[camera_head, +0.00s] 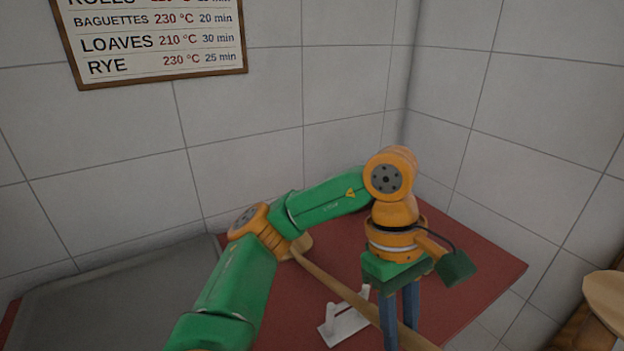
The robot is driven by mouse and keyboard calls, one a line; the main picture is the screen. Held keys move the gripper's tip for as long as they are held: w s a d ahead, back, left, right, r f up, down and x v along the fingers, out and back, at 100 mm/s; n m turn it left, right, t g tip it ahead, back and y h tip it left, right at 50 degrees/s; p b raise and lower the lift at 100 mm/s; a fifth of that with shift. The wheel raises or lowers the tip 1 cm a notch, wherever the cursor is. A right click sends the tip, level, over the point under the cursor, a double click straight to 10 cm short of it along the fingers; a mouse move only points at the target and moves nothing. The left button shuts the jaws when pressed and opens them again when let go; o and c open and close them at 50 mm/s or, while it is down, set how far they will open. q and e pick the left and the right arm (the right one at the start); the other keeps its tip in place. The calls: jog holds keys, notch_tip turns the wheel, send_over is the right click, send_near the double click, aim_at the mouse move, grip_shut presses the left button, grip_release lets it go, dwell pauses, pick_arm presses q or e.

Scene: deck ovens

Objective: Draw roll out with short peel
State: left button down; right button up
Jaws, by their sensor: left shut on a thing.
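My left gripper (400,332) points down at the right of the red tabletop, its two blue-grey fingers shut on a wooden handle. This handle, which looks like the short peel (336,285), slants from behind my left arm down to the lower right, out of the frame. A wider wooden end shows beside my elbow, partly hidden. I cannot tell whether the handle is clear of the white holder (343,326) beside it. No roll is in view. My right gripper is not in view.
The red tabletop (478,262) fits into a corner of tiled walls. A grey surface (120,305) lies at the left. A wooden rounded thing (606,300) stands at the right edge. A framed baking-times sign (155,42) hangs above.

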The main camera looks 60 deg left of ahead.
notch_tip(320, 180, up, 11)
jog(key=p, duration=1)
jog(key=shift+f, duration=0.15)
